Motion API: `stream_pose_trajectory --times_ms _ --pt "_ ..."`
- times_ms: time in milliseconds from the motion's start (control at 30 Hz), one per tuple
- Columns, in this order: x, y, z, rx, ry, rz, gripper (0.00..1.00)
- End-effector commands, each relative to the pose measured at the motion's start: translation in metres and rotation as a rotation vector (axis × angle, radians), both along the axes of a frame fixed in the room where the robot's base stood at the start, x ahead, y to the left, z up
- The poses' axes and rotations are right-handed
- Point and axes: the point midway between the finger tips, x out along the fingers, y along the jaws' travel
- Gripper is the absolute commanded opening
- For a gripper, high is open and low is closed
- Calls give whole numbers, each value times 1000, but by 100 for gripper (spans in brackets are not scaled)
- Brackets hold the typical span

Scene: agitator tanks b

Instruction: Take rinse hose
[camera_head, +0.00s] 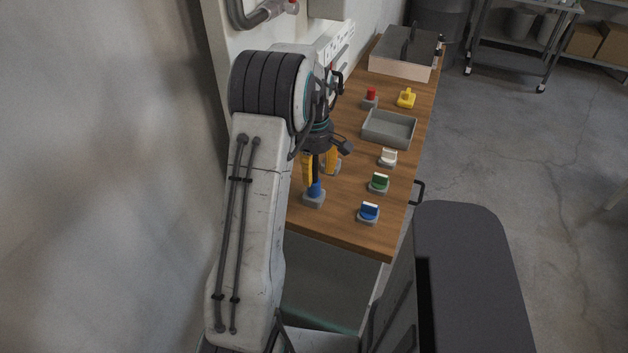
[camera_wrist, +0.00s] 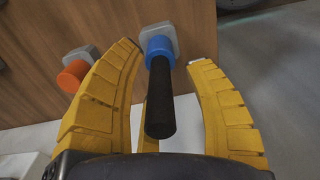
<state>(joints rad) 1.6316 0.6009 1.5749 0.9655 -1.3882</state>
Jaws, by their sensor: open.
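A black cylindrical handle with a blue collar (camera_wrist: 160,100) stands in a grey base on the wooden bench; no label shows whether it is the rinse hose. Its blue collar and base also show in the head view (camera_head: 314,192). My gripper (camera_wrist: 164,60) is open, with its yellow fingers on either side of the handle and gaps between. In the head view, my gripper (camera_head: 319,174) is low over the near left part of the bench. The handle's upper part is mostly hidden there by the fingers.
An orange-ended piece (camera_wrist: 73,75) on a grey base stands close left in the wrist view. Blue (camera_head: 369,211), green (camera_head: 379,182) and white (camera_head: 388,156) small pieces line the right side. A grey tray (camera_head: 370,134) and a yellow piece (camera_head: 406,98) are farther back. The wall is left.

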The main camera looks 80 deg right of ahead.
Motion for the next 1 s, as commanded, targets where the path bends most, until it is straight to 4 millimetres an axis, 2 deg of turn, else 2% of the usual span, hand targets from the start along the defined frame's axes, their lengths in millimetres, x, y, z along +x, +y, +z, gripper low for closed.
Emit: stream_pose_trajectory --times_ms 67,567,1000 --pt "0 0 0 0 0 0 46" --pt "0 0 0 0 0 0 1" --pt "0 0 0 -1 0 0 0"
